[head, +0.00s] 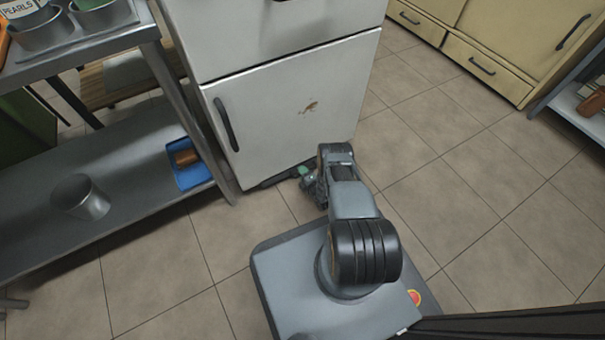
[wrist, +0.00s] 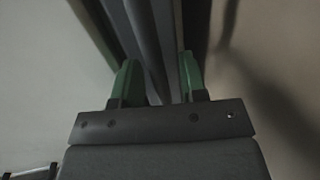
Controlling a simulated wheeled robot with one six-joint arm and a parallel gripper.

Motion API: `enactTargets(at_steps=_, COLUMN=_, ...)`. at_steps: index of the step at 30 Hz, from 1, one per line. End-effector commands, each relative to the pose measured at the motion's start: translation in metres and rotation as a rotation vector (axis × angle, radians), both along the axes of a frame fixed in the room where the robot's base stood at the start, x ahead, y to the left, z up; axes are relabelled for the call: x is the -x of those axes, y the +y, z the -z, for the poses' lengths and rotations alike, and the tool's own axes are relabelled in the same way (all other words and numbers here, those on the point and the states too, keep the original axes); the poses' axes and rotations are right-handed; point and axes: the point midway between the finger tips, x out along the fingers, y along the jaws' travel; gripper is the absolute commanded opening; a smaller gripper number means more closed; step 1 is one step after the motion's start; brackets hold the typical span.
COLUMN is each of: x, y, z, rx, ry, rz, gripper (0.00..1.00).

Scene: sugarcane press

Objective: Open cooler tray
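The white cooler (head: 285,105) stands at the top centre in the head view. Its lower door is shut and has a dark handle (head: 227,124) on its left side. A dark strip (head: 275,182) shows low at the cooler's base; I cannot tell whether it is the tray's front. My gripper (head: 304,172) is low by this base, partly hidden by my arm. In the wrist view, its green fingers (wrist: 158,80) are apart, with grey bars (wrist: 147,40) running behind and between them. I cannot tell whether the fingers touch the bars.
A metal shelf unit (head: 105,178) stands left of the cooler, with a blue tray (head: 188,166) and a metal cup (head: 81,197) on its lower shelf. Yellowish cabinets (head: 515,45) are at the top right. The tiled floor (head: 480,190) to the right is clear.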

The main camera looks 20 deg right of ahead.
Motion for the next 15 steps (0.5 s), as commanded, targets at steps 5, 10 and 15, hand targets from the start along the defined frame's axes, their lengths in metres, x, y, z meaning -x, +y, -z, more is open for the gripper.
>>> enactTargets(at_steps=5, x=-0.0001, y=0.0007, z=-0.0001, rx=0.0, ry=0.0, rz=-0.001, gripper=0.26)
enactTargets(at_steps=10, x=-0.0002, y=0.0011, z=0.0, rx=0.001, ry=0.0, rz=-0.002, gripper=0.1)
enactTargets(at_steps=15, x=-0.0001, y=0.0015, z=0.0, rx=0.0, ry=0.0, rz=-0.003, gripper=0.0)
